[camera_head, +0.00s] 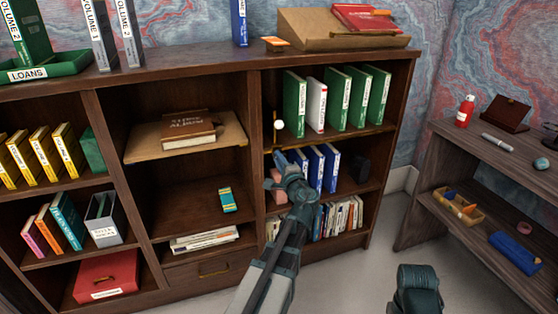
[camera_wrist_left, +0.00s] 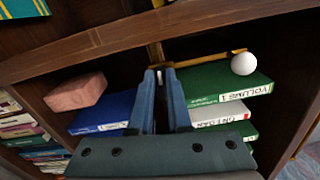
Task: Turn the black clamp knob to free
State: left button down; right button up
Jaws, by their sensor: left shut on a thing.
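My left gripper (camera_head: 274,172) is at the front edge of the upright between the middle and right bays of the bookcase. It also shows in the left wrist view (camera_wrist_left: 160,75), its fingers close together on something small at the upright. I take this to be the black clamp knob, but the fingers hide it and I cannot make out its angle. A thin brass rod (camera_wrist_left: 208,58) runs from beside the fingertips to a white ball (camera_wrist_left: 243,64). In the head view the white ball (camera_head: 278,124) stands above the gripper.
Green books (camera_head: 337,98) stand on the shelf above and blue books (camera_head: 315,165) beside the gripper. A pink block (camera_wrist_left: 76,92) lies close by on the shelf. A slanted board with a brown album (camera_head: 188,131) is in the middle bay. A side desk (camera_head: 470,150) stands at right.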

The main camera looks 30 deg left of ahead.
pick_arm(q)
jog(key=shift+f+n, duration=0.1)
jog(key=shift+n, duration=0.6)
pick_arm(e)
jog(key=shift+f, duration=0.1)
pick_arm(q)
jog(key=c, duration=0.9)
grip_release()
jog(key=shift+o, duration=0.2)
